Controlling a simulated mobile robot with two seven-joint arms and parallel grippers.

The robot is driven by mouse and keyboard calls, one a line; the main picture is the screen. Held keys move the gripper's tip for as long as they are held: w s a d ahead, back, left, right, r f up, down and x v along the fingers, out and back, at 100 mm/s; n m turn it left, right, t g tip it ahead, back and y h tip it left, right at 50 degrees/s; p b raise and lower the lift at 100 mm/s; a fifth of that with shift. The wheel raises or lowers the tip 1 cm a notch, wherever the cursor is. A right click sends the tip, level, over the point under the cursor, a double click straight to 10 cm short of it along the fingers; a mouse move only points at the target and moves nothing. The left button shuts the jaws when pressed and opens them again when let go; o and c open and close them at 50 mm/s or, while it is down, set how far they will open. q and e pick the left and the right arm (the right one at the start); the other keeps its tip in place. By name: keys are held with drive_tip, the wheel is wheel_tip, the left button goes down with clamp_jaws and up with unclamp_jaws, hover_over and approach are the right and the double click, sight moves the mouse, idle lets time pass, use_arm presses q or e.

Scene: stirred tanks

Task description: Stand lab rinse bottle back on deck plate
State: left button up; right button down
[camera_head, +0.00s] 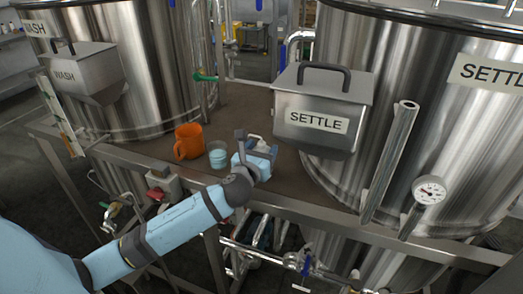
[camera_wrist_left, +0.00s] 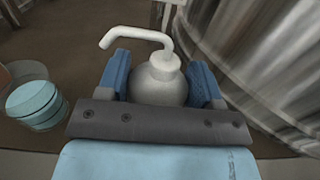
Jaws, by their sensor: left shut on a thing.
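The lab rinse bottle (camera_wrist_left: 158,86) is white with a rounded body and a bent spout that points left in the left wrist view. My left gripper (camera_head: 256,156) is shut on it, with one blue jaw on each side of the body. In the head view the gripper and bottle are over the brown deck plate (camera_head: 240,107), near its front edge between the two tanks. The gripper hides most of the bottle there. I cannot tell whether its base touches the plate. My right gripper is not in view.
An orange mug (camera_head: 188,142) and a clear cup with light blue contents (camera_head: 218,155) stand just left of the gripper. The SETTLE box (camera_head: 318,112) and its steel tank (camera_head: 460,130) are close on the right. The WASH tank (camera_head: 150,70) stands at left.

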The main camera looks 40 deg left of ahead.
use_arm(q)
drive_tip(key=shift+f, duration=0.15)
drive_tip(key=o, duration=1.1)
drive_tip(key=shift+s, duration=0.2)
drive_tip(key=shift+b+v, duration=0.55)
drive_tip(key=shift+v, duration=5.25)
drive_tip(key=shift+s, duration=0.15)
